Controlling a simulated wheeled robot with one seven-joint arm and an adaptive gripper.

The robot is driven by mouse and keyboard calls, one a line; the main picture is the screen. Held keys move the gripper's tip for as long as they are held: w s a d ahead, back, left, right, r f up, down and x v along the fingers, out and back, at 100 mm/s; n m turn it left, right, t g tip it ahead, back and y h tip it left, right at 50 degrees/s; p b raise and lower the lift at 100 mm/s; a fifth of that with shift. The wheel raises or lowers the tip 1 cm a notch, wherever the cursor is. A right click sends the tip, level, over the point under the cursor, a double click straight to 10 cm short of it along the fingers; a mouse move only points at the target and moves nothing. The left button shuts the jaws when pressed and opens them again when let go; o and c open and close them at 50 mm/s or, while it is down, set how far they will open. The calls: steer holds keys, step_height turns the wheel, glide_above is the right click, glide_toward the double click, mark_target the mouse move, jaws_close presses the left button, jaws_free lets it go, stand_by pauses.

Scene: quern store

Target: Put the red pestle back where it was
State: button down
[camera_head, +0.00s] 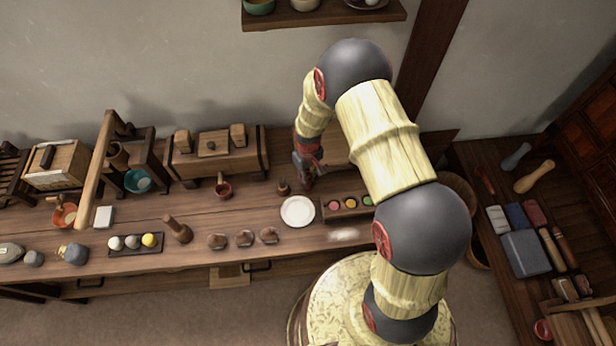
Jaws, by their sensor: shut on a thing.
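My gripper (304,165) is above the back part of the long wooden bench, behind the white plate. It is shut on a small dark reddish thing, which I take to be the red pestle (307,184); its lower end shows just under the fingers. The jaws and wrist hide most of it, and I cannot tell whether its foot touches the bench (330,235).
Close by are the white plate (298,212), a small brown pestle-like piece (283,188), a red-brown cup with a handle (223,190) and a tray of coloured pots (337,214). A long wooden box (216,158) stands behind. A right-hand table holds a grey block (526,253).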

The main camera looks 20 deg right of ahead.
steer(key=c, duration=1.7)
jaws_free()
steer(key=shift+o, duration=0.2)
step_height(320, 180, up, 12)
steer(key=shift+f+p, duration=0.15)
steer(key=shift+p, duration=0.9)
steer(key=s+r+m+t, duration=0.1)
steer(key=s+r, duration=0.2)
steer(key=r, duration=1)
steer(key=s+r+m+t, duration=0.1)
steer(key=s+r+t, duration=0.15)
steer(key=r, duration=0.95)
steer(key=s+r+t, duration=0.1)
steer(key=s+r, duration=0.4)
steer(key=s, duration=0.4)
steer(key=s+r+m+t, duration=0.1)
steer(key=s+r, duration=0.5)
steer(key=s, duration=0.3)
steer(key=shift+r, duration=0.3)
